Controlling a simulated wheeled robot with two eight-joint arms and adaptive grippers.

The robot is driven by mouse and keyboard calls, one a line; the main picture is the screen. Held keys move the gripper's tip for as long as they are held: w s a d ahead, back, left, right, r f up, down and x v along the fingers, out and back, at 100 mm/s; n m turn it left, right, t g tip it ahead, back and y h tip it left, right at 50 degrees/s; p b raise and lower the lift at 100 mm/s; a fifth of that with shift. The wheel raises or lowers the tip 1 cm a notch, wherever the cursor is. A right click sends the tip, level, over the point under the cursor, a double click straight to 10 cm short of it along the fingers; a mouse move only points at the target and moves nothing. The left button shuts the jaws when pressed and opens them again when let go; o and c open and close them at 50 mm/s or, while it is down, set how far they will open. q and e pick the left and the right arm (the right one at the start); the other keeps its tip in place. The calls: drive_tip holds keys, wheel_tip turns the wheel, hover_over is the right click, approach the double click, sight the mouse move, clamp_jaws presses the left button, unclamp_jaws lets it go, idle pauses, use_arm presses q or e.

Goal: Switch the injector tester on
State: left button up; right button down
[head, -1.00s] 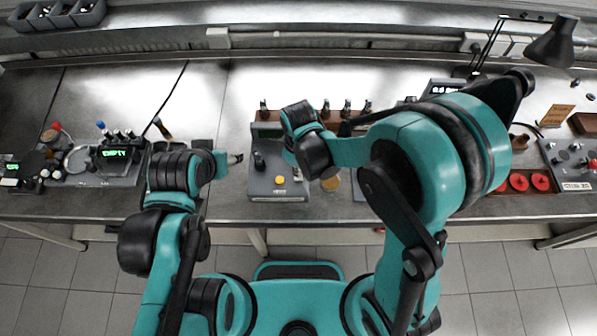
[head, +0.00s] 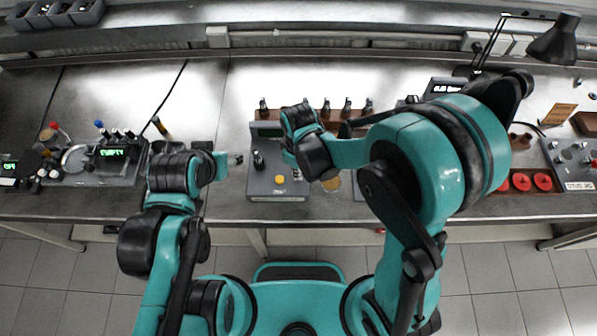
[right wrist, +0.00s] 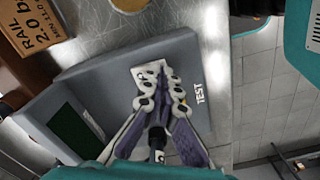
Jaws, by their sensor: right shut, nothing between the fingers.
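The injector tester (head: 268,188) is a grey box at the middle of the bench's front, with a dark green screen, a black knob (head: 258,160) and a yellow button (head: 280,179). Its screen (right wrist: 76,134) looks dark in the right wrist view. My right gripper (right wrist: 163,80) is shut and empty, with its tips over or against a small white switch plate (right wrist: 148,73) on the tester. I cannot tell whether they touch. The fingers partly hide the plate and the panel beside the TEST label. My left gripper (head: 237,159) is left of the tester; its finger opening is too small to judge.
A rack with several injectors (head: 347,105) stands behind the tester. An amber disc (head: 331,184) lies right of it. A wooden RAIL sign (right wrist: 28,25) stands nearby. Other devices, one reading EMPTY (head: 112,153), stand at the left. Red round parts (head: 542,182) lie at the right.

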drive_tip(key=shift+f+b, duration=0.3)
drive_tip(key=shift+f, duration=0.05)
drive_tip(key=shift+r, duration=0.1)
drive_tip(key=shift+r+p, duration=2.55)
drive_tip(key=shift+r, duration=0.95)
drive_tip(key=shift+f, duration=0.1)
drive_tip(key=shift+d, duration=0.1)
drive_tip(key=s+d+f+m+t+b, duration=0.1)
drive_tip(key=s+d+m+t+b, duration=0.1)
drive_tip(key=d+m+b, duration=0.4)
drive_tip(key=s+d+m+t+b, duration=0.3)
drive_tip(key=d+m+t+b, duration=0.2)
drive_tip(key=d+b, duration=0.6)
drive_tip(key=shift+d+f+m, duration=0.3)
drive_tip(key=shift+f+m, duration=0.1)
drive_tip(key=shift+m, duration=0.1)
